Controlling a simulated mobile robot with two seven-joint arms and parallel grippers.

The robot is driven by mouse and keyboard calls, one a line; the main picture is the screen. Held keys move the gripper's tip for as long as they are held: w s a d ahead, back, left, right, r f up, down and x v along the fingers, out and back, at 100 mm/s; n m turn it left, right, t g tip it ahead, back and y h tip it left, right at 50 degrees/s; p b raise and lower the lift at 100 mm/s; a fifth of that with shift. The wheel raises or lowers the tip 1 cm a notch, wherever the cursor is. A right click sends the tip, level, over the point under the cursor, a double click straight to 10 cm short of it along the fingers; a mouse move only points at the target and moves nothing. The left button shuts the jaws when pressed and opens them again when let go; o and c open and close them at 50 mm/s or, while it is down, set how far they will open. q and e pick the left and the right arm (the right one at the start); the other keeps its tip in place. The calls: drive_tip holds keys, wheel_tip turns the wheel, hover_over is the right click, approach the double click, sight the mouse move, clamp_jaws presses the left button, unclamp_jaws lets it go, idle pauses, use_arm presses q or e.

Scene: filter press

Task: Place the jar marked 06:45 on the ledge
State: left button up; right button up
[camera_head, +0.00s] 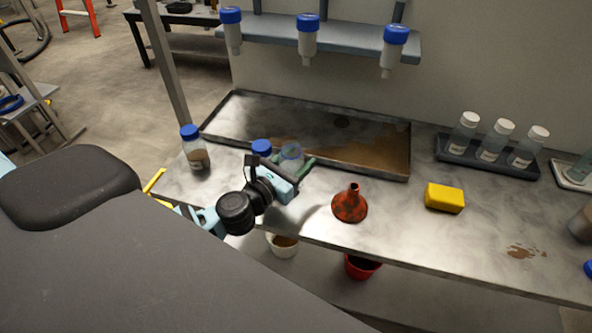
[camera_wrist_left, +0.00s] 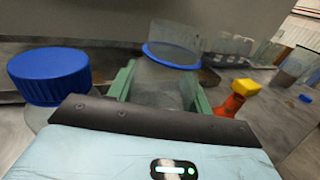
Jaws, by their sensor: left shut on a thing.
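My left gripper (camera_head: 281,166) is at the front of the metal bench, with its green fingers shut on a clear jar (camera_head: 291,153). In the left wrist view the jar (camera_wrist_left: 158,84) stands between the fingers, with a blue ring around its far end. A blue-capped jar (camera_head: 262,148) is just left of the gripper, and its cap (camera_wrist_left: 48,75) is close in the wrist view. Another blue-capped jar (camera_head: 195,150), with brown contents and a label, stands at the bench's left end. No 06:45 marking is readable.
A shallow metal tray (camera_head: 240,97) with brown residue lies behind the gripper. A red funnel (camera_head: 350,204) and a yellow block (camera_head: 444,198) are to the right. A dark rack (camera_head: 485,163) holds white-capped jars. A white bucket (camera_head: 282,246) and red bucket (camera_head: 361,267) are below the bench edge.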

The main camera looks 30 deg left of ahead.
use_arm(q)
wheel_tip(320, 180, down, 4)
drive_tip(key=shift+s+b, duration=0.15)
drive_tip(key=shift+b, duration=0.4)
drive_tip(key=shift+r, duration=0.25)
drive_tip(key=shift+f, duration=0.25)
drive_tip(key=o, duration=0.8)
drive_tip(key=shift+c, duration=0.2)
drive_tip(key=shift+r, duration=0.1)
use_arm(e)
drive_tip(key=shift+s+a+f, duration=0.1)
drive_tip(key=shift+s+f, duration=0.65)
drive_tip(key=shift+f, duration=0.3)
